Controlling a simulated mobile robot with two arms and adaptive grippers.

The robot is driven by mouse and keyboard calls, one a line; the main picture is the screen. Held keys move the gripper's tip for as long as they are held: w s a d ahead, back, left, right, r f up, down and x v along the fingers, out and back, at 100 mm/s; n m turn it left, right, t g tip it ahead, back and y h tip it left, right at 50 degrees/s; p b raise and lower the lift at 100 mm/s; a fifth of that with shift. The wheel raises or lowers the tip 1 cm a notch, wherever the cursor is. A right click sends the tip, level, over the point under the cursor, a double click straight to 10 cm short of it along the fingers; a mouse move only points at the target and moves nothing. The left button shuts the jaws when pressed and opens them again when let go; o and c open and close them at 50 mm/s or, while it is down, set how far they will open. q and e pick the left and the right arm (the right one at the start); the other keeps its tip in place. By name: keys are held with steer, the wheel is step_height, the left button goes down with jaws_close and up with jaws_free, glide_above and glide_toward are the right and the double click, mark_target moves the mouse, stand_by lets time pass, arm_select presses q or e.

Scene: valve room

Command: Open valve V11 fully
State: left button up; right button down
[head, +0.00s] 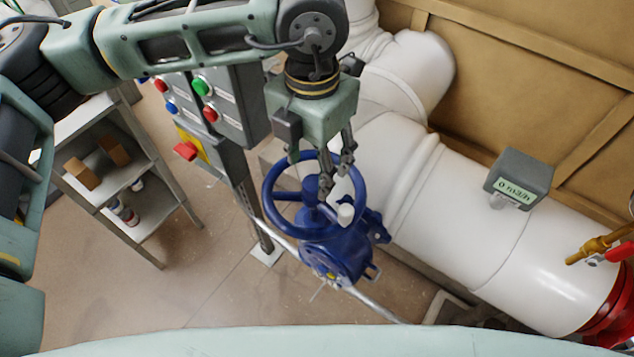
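A blue valve handwheel (268,197) with spokes and a pale knob (346,213) on its rim sits on a blue valve body (338,258) in the centre of the head view. No V11 label is readable. My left gripper (312,172) comes down from above over the wheel's far side. Its fingers are spread apart, and the far part of the rim passes behind or between them. I cannot tell whether they touch it. My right gripper is not in view.
A thick white pipe (455,235) runs along the right, with a grey flow display (519,178) reading 0 m3/h. A button panel (226,105) stands on a post left of the wheel. A shelf (128,170) holds boxes and cans. A brass-coloured valve (598,243) is at far right.

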arm_select(q)
steer(key=shift+f, duration=0.15)
steer(key=m+b, duration=0.4)
steer(key=m, duration=0.2)
steer(key=shift+f+b, duration=0.15)
steer(key=shift+b, duration=0.15)
steer(key=shift+r+m+b, duration=0.25)
steer(key=shift+m+b, duration=0.1)
steer(key=shift+m, duration=0.75)
steer(key=shift+f+m+b, duration=0.15)
steer(key=shift+m+b, duration=0.55)
steer(key=shift+m, duration=0.3)
steer(key=shift+m+b, duration=0.35)
steer(key=shift+m, duration=0.45)
steer(key=m+b, duration=0.1)
steer(key=m, duration=0.1)
steer(key=shift+m, duration=0.4)
steer(key=shift+r+m, duration=0.2)
steer(key=shift+m, duration=0.5)
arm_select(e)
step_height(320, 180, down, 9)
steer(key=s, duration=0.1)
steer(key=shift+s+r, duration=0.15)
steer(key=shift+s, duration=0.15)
arm_select(q)
steer(key=shift+f, duration=0.1)
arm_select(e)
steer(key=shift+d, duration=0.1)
